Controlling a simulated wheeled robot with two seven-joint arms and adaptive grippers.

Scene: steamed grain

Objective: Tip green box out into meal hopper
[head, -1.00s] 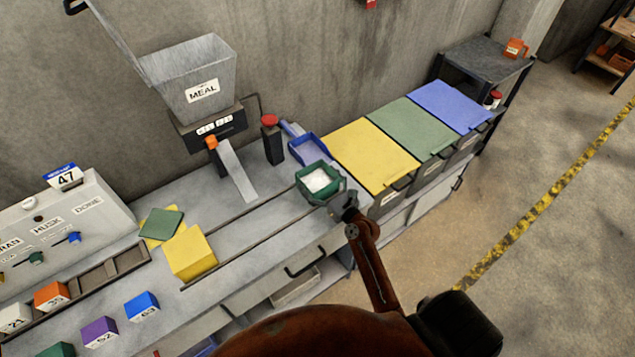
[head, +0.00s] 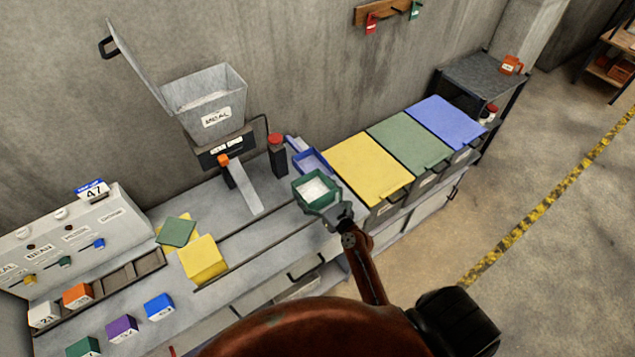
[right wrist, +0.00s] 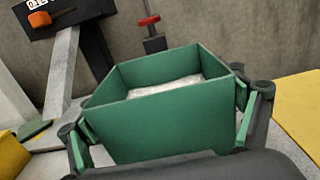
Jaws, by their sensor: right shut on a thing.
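The green box (head: 303,192) is upright and open at the top, with pale grain (head: 317,189) inside. My right gripper (head: 335,211) is shut on it and holds it over the right part of the bench. In the right wrist view the green box (right wrist: 160,122) sits between my gripper's two fingers (right wrist: 165,125). The grey meal hopper (head: 212,105), labelled on its front, stands against the wall to the left of the box and higher. Its lid (head: 137,62) is raised and pale material shows inside. My left gripper is not in view.
A metal chute (head: 244,188) and a red-topped post (head: 277,155) stand between hopper and box. A blue scoop-like tray (head: 310,161) lies just behind the box. Yellow (head: 370,168), green and blue lidded bins stand to the right. A yellow box (head: 202,258) and small numbered blocks lie at left.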

